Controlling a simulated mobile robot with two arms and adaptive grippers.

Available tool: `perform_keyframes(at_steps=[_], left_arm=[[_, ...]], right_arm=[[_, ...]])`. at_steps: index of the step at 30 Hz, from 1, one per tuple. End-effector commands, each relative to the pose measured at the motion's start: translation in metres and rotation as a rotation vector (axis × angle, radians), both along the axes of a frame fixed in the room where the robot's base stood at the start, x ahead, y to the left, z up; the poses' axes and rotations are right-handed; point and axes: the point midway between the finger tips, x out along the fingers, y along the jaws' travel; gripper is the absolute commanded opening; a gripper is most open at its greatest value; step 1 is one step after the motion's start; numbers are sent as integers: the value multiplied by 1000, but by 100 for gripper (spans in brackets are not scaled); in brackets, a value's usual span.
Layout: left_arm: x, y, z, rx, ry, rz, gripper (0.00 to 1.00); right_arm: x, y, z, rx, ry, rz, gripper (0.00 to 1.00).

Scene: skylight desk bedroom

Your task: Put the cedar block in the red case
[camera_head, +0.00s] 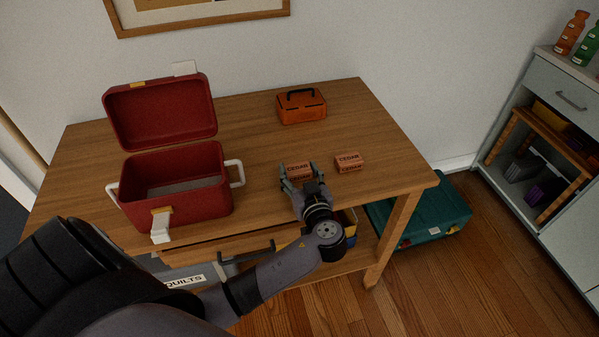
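The red case (182,210) stands on the left part of the wooden table with its lid (160,112) up, and its grey inside looks empty. One cedar block (299,169) lies at the table's front, between or just beyond the fingertips of my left gripper (299,176). The fingers stand apart, one on each side of this block. I cannot tell whether they press on it. A second block marked CEDAR (348,162) lies a little to the right, clear of the gripper. My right gripper is not in view.
An orange box with a black handle (302,107) stands farther back on the table (245,125). The case's side handles and front latch stick out. A teal case (435,212) lies on the floor at right, near a shelf cabinet (555,82).

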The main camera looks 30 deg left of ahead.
Motion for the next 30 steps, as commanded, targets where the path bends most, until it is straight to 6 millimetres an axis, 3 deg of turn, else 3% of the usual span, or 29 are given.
perform_keyframes(at_steps=[9, 23, 30], left_arm=[[0, 0, 0, -1, 1, 0, 78], [-1, -1, 1, 3, 2, -3, 78], [-35, -44, -4, -9, -2, -1, 78]], right_arm=[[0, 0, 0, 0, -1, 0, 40], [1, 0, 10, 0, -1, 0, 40], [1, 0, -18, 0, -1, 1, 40]])
